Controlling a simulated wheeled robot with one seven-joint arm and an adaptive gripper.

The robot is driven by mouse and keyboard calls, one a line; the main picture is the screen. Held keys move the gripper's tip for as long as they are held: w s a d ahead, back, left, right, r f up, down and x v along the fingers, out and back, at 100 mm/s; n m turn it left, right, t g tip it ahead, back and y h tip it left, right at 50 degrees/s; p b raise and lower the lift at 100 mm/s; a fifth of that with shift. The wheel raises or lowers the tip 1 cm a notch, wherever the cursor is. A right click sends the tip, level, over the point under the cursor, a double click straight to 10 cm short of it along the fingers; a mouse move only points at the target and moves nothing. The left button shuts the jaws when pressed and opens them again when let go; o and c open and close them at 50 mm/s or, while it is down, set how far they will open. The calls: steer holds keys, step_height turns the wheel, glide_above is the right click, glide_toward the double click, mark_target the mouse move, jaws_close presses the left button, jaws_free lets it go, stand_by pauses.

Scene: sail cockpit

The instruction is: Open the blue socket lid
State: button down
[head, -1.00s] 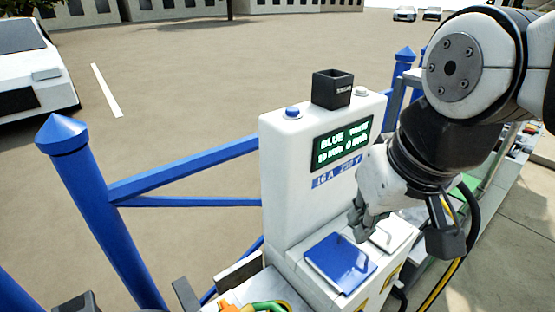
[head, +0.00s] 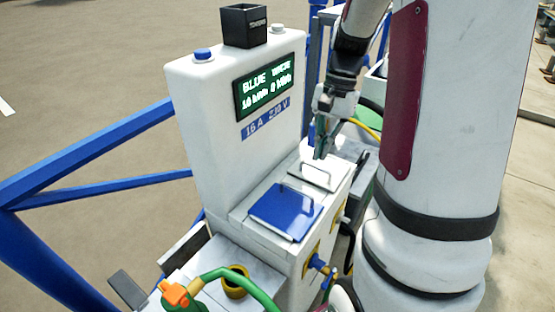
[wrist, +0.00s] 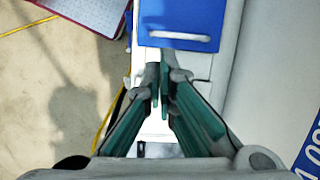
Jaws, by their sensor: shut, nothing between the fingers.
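The blue socket lid (head: 286,212) lies flat and shut on the top of a white power pedestal. It has a thin bar handle along its far edge. In the wrist view the blue lid (wrist: 180,18) is at the top, with its pale handle across its lower part. My gripper (head: 320,155) points down above the white socket lid (head: 316,174), just behind the blue one. In the wrist view my gripper (wrist: 160,78) has its fingertips close together with nothing between them, short of the blue lid's handle. It appears apart from the blue lid.
The pedestal's upright body (head: 220,130) with its green display (head: 265,85) rises on the left. A green hose with an orange end (head: 178,294) and a yellow ring (head: 236,283) are in front. A blue railing (head: 90,155) runs at the left.

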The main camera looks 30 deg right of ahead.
steer(key=shift+m, duration=0.4)
steer(key=x, duration=0.3)
steer(key=d+x, duration=0.1)
steer(key=x, duration=0.3)
steer(key=b+x, duration=0.1)
steer(key=x, duration=0.3)
steer(key=shift+d+f, duration=0.3)
steer(key=shift+f, duration=0.15)
steer(key=shift+w+r, duration=0.1)
steer(key=shift+r, duration=0.05)
